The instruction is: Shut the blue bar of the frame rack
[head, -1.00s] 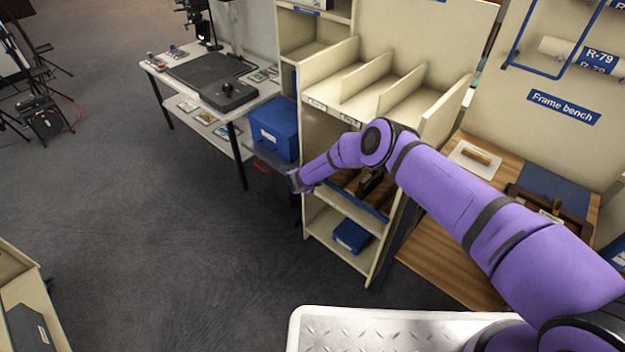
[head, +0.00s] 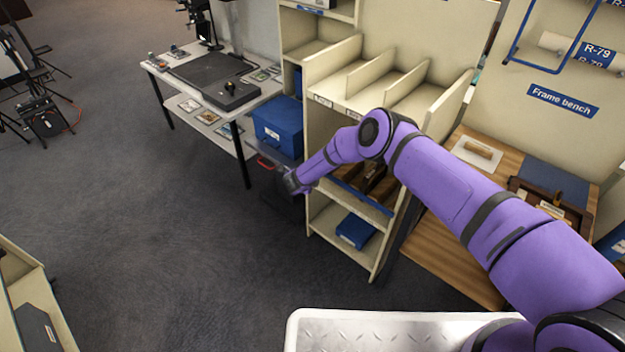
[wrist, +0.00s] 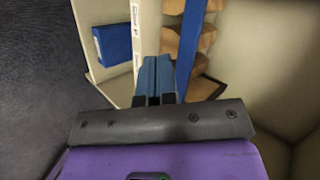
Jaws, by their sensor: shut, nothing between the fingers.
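The frame rack is a compartment in the cream shelf unit (head: 318,125), with brown wooden frames (head: 376,180) inside. The blue bar (head: 368,200) runs along the front below the frames in the head view; my arm hides part of the rack. In the wrist view the blue bar (wrist: 190,45) crosses in front of the frames (wrist: 179,42), just right of my fingers. My gripper (wrist: 157,62) is shut and empty, with its fingers close beside the bar; I cannot tell whether they touch. In the head view my gripper (head: 284,182) is left of the rack.
A blue box (head: 277,125) stands left of the shelf unit, beside a white table (head: 240,112). Another blue box (head: 355,231) lies on the lower shelf. The wooden frame bench (head: 440,255) is at right. The carpet (head: 150,250) at left is open.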

